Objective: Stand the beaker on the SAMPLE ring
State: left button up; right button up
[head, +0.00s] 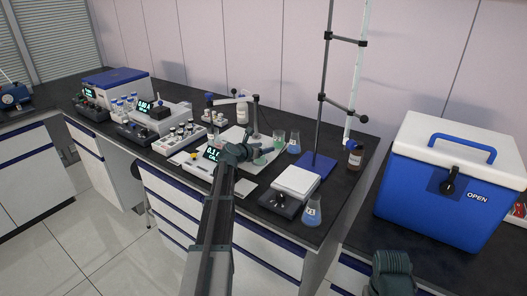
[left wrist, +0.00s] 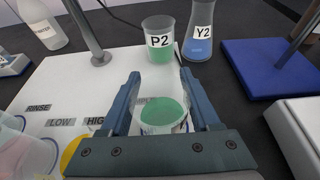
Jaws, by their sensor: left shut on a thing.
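The beaker (left wrist: 162,113) is clear with green liquid and sits between the fingers of my left gripper (left wrist: 160,82), which is shut on it. In the head view the gripper (head: 250,153) reaches over the white board at the bench's middle. A white board (left wrist: 105,72) lies below, printed with RINSE, LOW and HIGH and bearing a yellow disc (left wrist: 71,153). I cannot make out the SAMPLE ring; the beaker and fingers cover part of the board. I cannot tell whether the beaker's base touches the board. My right gripper's fingers do not show.
Beaker P2 (left wrist: 160,42), with green liquid, stands just beyond the held beaker. Flask Y2 (left wrist: 199,34), with blue liquid, is right of it. A stand post (left wrist: 84,30) rises at the left.

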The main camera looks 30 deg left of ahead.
pick_arm(q)
jog(key=shift+f, duration=0.15)
jog(key=o, duration=1.4)
jog(key=shift+o, duration=0.2)
jog(key=shift+s+r, duration=0.2)
jog(key=shift+r, duration=0.15)
jog(key=p+v, duration=0.4)
jog(key=v, duration=0.7)
jog(key=shift+s+a, duration=0.1)
jog(key=shift+s, duration=0.2)
